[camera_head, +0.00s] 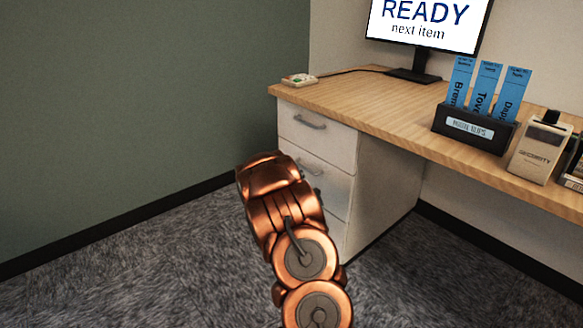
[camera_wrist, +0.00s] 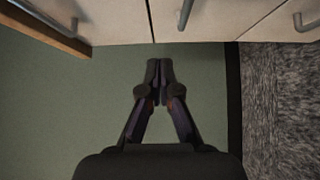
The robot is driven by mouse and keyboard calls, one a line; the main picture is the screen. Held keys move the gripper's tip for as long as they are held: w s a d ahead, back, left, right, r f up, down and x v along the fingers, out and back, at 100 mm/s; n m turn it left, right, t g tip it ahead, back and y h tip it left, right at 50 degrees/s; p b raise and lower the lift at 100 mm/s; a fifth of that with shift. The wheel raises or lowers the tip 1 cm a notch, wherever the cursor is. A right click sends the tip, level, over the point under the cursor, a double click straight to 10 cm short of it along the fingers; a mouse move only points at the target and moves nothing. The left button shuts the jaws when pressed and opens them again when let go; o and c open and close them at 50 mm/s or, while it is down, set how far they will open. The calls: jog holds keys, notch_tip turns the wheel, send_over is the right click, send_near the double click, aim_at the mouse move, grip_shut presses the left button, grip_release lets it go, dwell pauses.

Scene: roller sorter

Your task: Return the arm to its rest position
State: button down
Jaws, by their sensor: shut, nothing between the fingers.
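My gripper (camera_wrist: 157,68) shows in the wrist view with its two fingers together, shut and empty. The green wall and the white drawer fronts fill the view around it, and the fingertips are apart from the drawer handles. In the head view my copper-coloured arm rises from the bottom middle, in front of the white drawer cabinet (camera_head: 385,190). The gripper itself cannot be made out there.
A wooden desk (camera_head: 385,108) carries a monitor (camera_head: 425,28) reading "READY next item", a black holder (camera_head: 470,128) with blue slips, and a security box (camera_head: 538,150). A small tray (camera_head: 299,80) sits at the desk's left corner. Carpet (camera_head: 120,270) at left is clear.

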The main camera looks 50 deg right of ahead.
jog(key=shift+s+a, duration=0.2)
jog(key=shift+a, duration=0.15)
